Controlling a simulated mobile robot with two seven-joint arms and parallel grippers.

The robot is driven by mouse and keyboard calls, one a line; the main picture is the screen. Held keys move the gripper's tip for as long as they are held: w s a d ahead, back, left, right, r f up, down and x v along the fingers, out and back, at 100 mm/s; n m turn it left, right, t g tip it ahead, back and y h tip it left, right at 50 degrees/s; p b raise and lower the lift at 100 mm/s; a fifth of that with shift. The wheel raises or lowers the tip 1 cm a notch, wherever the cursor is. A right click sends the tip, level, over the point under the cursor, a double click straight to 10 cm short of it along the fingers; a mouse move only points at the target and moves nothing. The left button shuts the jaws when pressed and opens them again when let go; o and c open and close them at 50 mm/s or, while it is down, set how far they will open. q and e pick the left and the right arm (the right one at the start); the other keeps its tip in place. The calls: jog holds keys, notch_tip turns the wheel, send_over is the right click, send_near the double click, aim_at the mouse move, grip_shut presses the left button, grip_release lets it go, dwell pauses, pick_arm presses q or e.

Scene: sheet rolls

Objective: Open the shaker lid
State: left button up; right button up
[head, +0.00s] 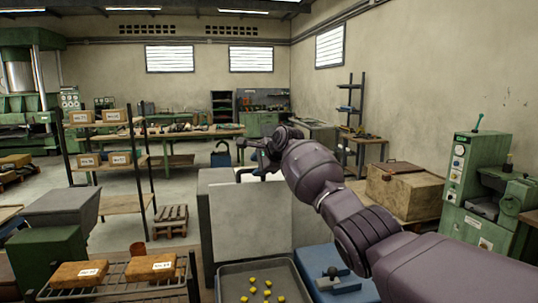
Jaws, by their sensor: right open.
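A large pale grey box-shaped unit (248,226) stands in the middle of the head view; it looks like the shaker. Its flat top looks closed, and my right arm hides much of its right and back part. My right arm comes in from the lower right and reaches over this unit. My right gripper (250,156) is open, at the top back edge of the unit. I cannot tell whether its fingers touch the lid or a handle there. My left gripper is not in view.
A grey tray (232,274) with several small yellow pieces sits in front of the unit, beside a blue block (335,272). A rack with cartons (82,116) stands left, a wooden crate (404,190) and green machine (476,185) right. Open floor (118,232) shows at left.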

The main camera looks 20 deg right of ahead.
jog(key=b+v, duration=0.1)
jog(key=v, duration=0.5)
jog(key=shift+s+r, duration=0.2)
jog(key=shift+r, duration=0.05)
dwell(0.4)
notch_tip(320, 180, up, 8)
jog(key=a+n+t+h, duration=0.1)
jog(key=a+n+t, duration=0.1)
jog(key=n+t, duration=0.65)
jog(key=s+f+n, duration=0.4)
jog(key=s+f, duration=0.4)
jog(key=f, duration=0.5)
jog(key=s+f+n+g+h, duration=0.1)
jog(key=s+f+n, duration=0.3)
jog(key=s+f, duration=0.6)
jog(key=s+f+n, duration=0.4)
jog(key=s+f, duration=0.2)
jog(key=f, duration=0.9)
jog(key=s+d+f+m+g+h, duration=0.1)
jog(key=s+f+g, duration=0.1)
jog(key=s+f, duration=0.8)
jog(key=s+d+f+m+g+h, duration=0.1)
jog(key=s+f+g, duration=0.2)
jog(key=s+f, duration=0.7)
jog(key=s, duration=0.7)
jog(key=shift+d+f+g+b, duration=0.2)
jog(key=shift+d+g+b, duration=0.1)
jog(key=shift+g+b, duration=0.05)
